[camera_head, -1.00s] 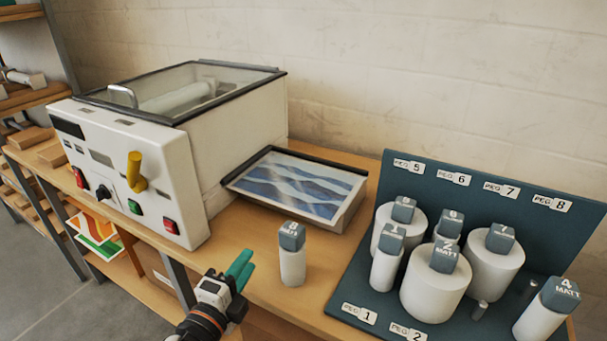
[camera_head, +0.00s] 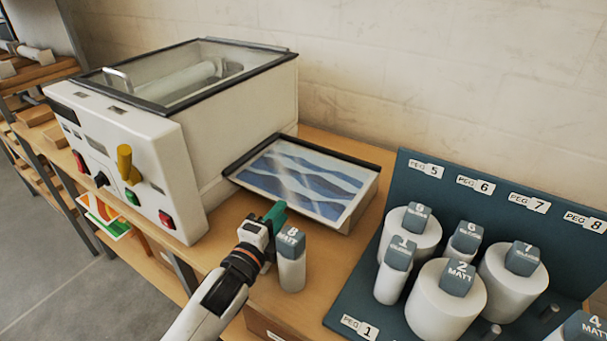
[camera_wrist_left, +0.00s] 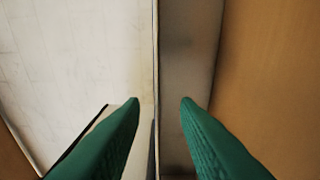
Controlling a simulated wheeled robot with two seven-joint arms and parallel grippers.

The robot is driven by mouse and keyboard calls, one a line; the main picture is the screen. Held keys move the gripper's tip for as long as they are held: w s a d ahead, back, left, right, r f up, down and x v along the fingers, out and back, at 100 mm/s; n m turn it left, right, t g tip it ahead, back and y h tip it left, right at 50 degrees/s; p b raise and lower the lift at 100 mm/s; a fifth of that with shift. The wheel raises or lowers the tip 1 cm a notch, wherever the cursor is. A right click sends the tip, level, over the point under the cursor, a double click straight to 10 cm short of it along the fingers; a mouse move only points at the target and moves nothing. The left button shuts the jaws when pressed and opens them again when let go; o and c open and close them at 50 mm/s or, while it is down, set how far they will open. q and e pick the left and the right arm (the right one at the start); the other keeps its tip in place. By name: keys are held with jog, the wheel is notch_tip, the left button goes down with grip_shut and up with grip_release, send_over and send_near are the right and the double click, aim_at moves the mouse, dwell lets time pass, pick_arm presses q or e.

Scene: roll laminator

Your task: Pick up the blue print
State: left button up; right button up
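The blue print (camera_head: 303,182), a sheet with blue and white waves, lies in the dark-rimmed tray (camera_head: 357,205) at the laminator's right side. My left gripper (camera_head: 276,212) is in front of the tray's near edge, just left of roll 8, apart from the print. In the left wrist view its two green fingers (camera_wrist_left: 160,102) stand apart with nothing held between them. A pale grey panel, probably the tray's side, shows beyond the gap there. The print's blue waves cannot be made out in that view. My right gripper is not in view.
The white laminator (camera_head: 150,165) stands left of the tray. Roll 8 (camera_head: 291,262) stands upright beside my left gripper. A blue peg rack (camera_head: 415,170) with several white rolls fills the right side. Bare wooden tabletop (camera_head: 335,260) lies between roll 8 and the rack.

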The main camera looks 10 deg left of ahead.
aim_at(289, 201)
pick_arm(q)
jog(key=x, duration=0.2)
jog(key=p+x, duration=0.1)
jog(key=x, duration=0.1)
jog(key=shift+w+d+r, duration=0.1)
jog(key=shift+w+r, duration=0.1)
jog(key=shift+r, duration=0.05)
jog(key=shift+w+d+f, duration=0.1)
jog(key=shift+w, duration=0.35)
jog(key=shift+s, duration=0.1)
grip_shut()
